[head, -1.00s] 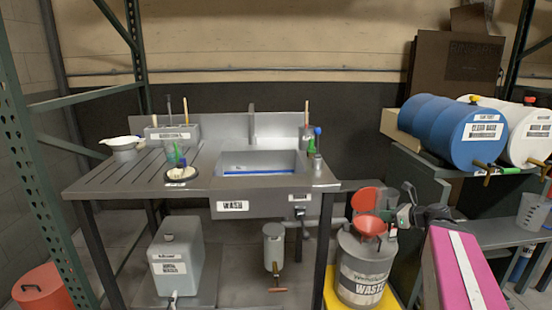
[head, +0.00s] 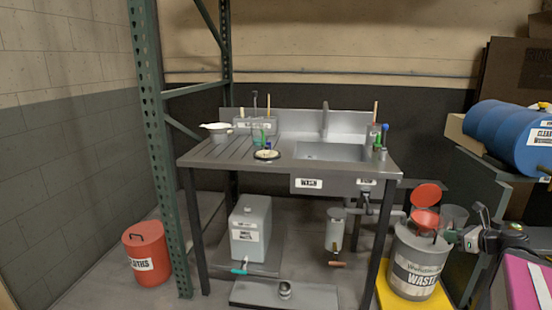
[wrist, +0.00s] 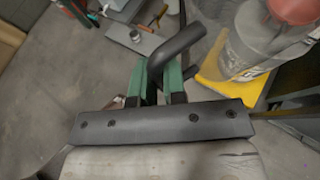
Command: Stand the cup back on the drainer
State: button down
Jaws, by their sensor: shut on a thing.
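A clear cup (head: 455,215) is held at my gripper (head: 456,237), right of the sink bench and beside the waste can. In the wrist view the green fingers of my gripper (wrist: 163,82) are shut on the cup's dark curved handle (wrist: 177,48). The cup's see-through wall is hard to make out there. The drainer (head: 205,153) is the grooved left part of the metal sink bench. A white bowl-like vessel (head: 217,128) stands at its back left. A round dish (head: 267,155) lies near its front right, with small coloured items close by.
The waste can (head: 416,262) with a red funnel (head: 425,219) stands on a yellow base right of the bench. A green rack post (head: 158,150) rises left of the bench. A red bin (head: 147,258) is on the floor. The drainer's front left is bare.

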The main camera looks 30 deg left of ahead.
aim_at(247, 154)
jog(key=k+u, duration=0.25)
jog(key=u, duration=0.25)
jog(key=k+j+u, duration=0.25)
jog(key=u, duration=0.2)
